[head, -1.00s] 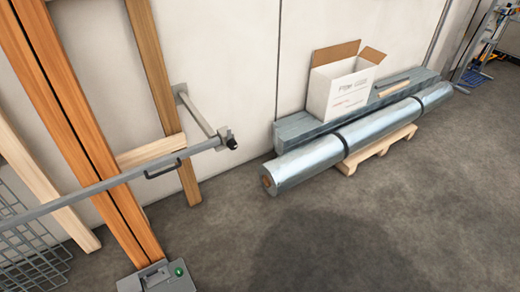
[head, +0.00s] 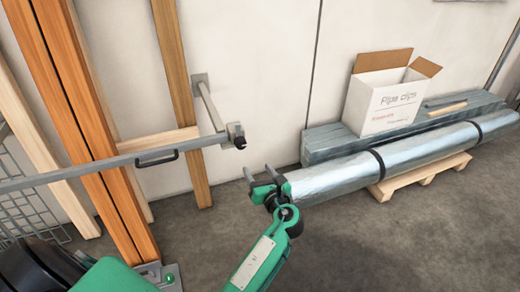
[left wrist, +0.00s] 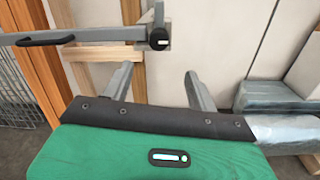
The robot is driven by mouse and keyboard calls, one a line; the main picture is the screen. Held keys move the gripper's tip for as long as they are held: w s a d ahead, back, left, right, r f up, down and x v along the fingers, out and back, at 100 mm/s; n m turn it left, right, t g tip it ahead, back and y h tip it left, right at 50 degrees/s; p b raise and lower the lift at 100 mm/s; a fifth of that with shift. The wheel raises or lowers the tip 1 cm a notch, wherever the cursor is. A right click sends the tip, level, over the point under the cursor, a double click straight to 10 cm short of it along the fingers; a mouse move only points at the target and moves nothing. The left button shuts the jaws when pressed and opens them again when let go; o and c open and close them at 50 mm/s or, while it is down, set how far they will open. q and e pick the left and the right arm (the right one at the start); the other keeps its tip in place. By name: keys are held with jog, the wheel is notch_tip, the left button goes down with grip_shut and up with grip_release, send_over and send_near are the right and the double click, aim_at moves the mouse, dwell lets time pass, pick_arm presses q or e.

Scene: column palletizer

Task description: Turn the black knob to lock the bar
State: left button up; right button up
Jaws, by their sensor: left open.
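The black knob (head: 240,142) sits on the grey clamp at the right end of the grey bar (head: 100,165). In the left wrist view the knob (left wrist: 158,39) is at the top middle, with a pale mark line on its face. The bar (left wrist: 100,34) runs level to the left from it and carries a black handle (head: 157,158). My left gripper (head: 258,172) is open and empty, below and to the right of the knob and apart from it. In the left wrist view its two fingers (left wrist: 160,82) point up, below the knob. My right gripper is not seen.
Orange uprights (head: 75,110) and a wooden post (head: 180,100) stand behind the bar. A wall bracket arm (head: 210,105) reaches out to the clamp. At right, a foil-wrapped roll (head: 420,150) and a white box (head: 385,103) lie by the wall. The floor in front is clear.

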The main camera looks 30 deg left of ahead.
aim_at(242, 145)
pick_arm(q)
jog(key=b+x, duration=0.1)
jog(key=x, duration=1.2)
jog(key=shift+w+a+r+b, duration=0.1)
jog(key=shift+w+a+b, duration=0.1)
jog(key=shift+a+b, duration=0.1)
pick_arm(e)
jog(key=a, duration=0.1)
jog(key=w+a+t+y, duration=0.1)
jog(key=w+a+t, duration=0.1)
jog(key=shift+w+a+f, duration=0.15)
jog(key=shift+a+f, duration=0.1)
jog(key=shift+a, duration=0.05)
